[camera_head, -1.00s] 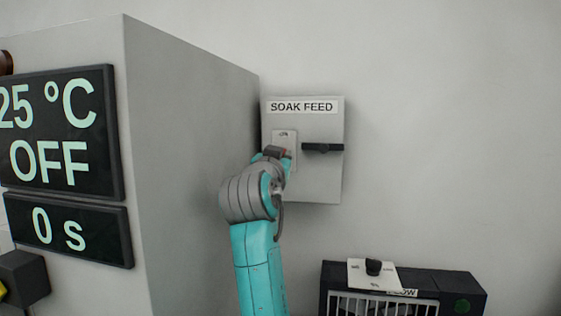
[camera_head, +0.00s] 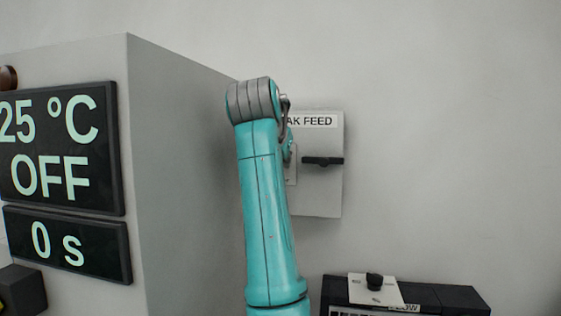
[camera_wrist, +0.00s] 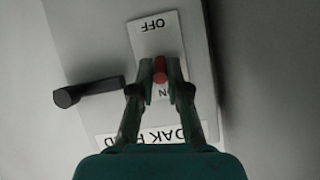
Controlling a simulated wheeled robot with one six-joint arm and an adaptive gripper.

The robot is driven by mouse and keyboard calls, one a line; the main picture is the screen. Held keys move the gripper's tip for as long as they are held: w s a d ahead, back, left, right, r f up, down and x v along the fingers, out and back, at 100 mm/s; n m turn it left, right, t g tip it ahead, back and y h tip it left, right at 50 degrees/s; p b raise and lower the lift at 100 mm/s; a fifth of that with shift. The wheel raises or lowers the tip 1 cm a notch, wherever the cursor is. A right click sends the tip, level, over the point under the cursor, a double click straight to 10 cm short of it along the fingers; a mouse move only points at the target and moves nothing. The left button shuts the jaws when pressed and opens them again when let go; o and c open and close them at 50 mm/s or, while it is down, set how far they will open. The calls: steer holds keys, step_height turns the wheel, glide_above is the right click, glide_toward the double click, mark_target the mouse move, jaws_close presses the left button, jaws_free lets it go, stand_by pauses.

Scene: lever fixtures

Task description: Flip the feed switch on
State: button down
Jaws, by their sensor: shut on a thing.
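The grey SOAK FEED box (camera_head: 318,195) hangs on the wall, partly behind my arm in the head view. Its white switch plate (camera_wrist: 150,38) has OFF at the top and ON at the bottom of the wrist view, where the box label appears upside down. The red tip of the feed switch (camera_wrist: 160,70) shows between the two fingers of my gripper (camera_wrist: 160,62), which is shut on it. The switch tip appears nearer the ON lettering, but I cannot tell its exact setting. My arm hides the gripper and switch in the head view.
A black handle (camera_head: 323,161) sticks out of the box beside the switch plate; it also shows in the wrist view (camera_wrist: 88,91). A large grey cabinet (camera_head: 180,180) with displays stands close at left. A black unit with a knob (camera_head: 374,281) is below right.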

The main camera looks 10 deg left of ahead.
stand_by(0.4)
steer(key=c, duration=1.2)
jaws_free()
steer(key=shift+w, duration=0.1)
steer(key=shift+o, duration=0.2)
steer(key=v, duration=1.2)
